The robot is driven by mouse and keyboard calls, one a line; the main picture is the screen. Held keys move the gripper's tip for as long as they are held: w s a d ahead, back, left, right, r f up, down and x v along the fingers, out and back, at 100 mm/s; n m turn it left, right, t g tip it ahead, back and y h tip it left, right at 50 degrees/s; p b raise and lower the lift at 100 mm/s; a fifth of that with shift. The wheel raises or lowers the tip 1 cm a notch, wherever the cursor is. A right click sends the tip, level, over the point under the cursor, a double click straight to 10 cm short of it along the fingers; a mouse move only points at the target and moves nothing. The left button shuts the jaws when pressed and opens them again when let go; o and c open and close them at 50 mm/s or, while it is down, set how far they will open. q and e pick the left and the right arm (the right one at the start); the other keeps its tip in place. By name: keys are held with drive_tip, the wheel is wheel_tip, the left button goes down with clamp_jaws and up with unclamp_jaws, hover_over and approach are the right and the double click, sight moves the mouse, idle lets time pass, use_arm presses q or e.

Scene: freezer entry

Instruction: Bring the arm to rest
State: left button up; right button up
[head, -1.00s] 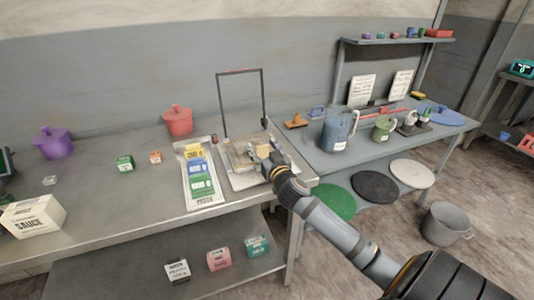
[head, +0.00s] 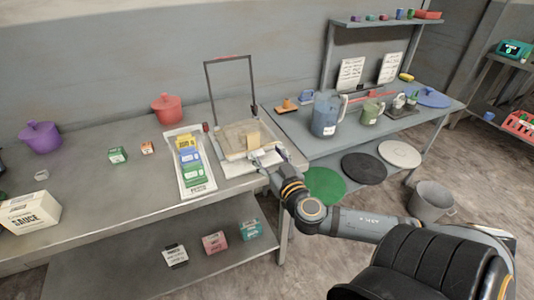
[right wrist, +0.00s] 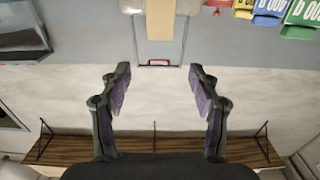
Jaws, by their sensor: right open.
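My right gripper (head: 268,163) is over the front right part of the tray with the tall wire handle (head: 228,165) on the left bench. In the right wrist view its two fingers (right wrist: 160,92) are spread wide apart with nothing between them. A tan block (head: 253,140) lies on that tray, just beyond the gripper in the head view. My right arm reaches in from the lower right, bent at the wrist. My left gripper does not show in either view.
A pale tray (head: 198,190) with yellow, blue and green packs lies left of the gripper. A red pot (head: 167,108), a purple pot (head: 41,138) and a sauce box (head: 30,212) stand on the bench. A blue jug (head: 325,115) stands on the right bench.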

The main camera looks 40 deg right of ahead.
drive_tip(key=s+d+f+m+g+h, duration=0.25)
drive_tip(key=s+f+g, duration=0.25)
drive_tip(key=f, duration=0.3)
drive_tip(key=s+a+f+n+g+y, duration=0.6)
drive_tip(key=s+a+f+g, duration=0.3)
drive_tip(key=s+a+f, duration=0.35)
wheel_tip(320, 180, down, 27)
drive_tip(key=s+d+g, duration=0.1)
drive_tip(key=s+d, duration=0.2)
drive_tip(key=s+f+g, duration=0.1)
drive_tip(key=s+f, duration=1.3)
drive_tip(key=s, duration=0.3)
drive_tip(key=shift+s+d+f+p, duration=0.2)
drive_tip(key=shift+d+f+p, duration=0.1)
drive_tip(key=shift+d, duration=0.05)
